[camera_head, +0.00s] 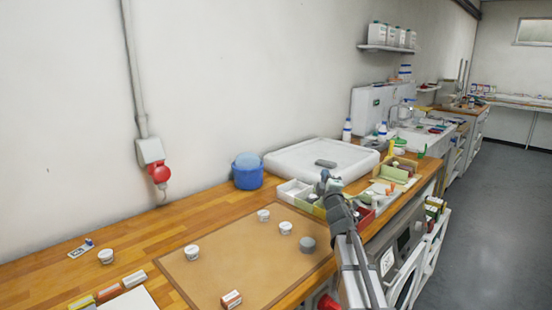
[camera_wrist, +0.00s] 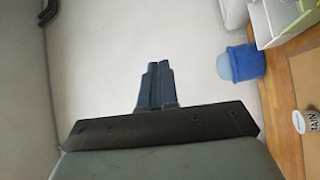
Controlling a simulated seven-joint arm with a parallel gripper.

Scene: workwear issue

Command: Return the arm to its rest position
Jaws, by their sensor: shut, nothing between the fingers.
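My gripper (camera_wrist: 154,85) shows in the wrist view with its two dark fingers together and nothing between them. It points toward the pale wall, away from the worktop. In the head view my grey arm rises from the lower right, and its end (camera_head: 327,180) is in front of the divided tray and the white board. The fingers are too small to make out clearly there.
A brown mat (camera_head: 235,262) on the wooden worktop (camera_head: 130,245) holds several white tubs, a grey disc (camera_head: 308,244) and a small red-and-white box (camera_head: 231,299). A blue bucket (camera_head: 247,173) stands by the wall, also in the wrist view (camera_wrist: 246,62). A divided tray (camera_head: 293,192) lies near my arm.

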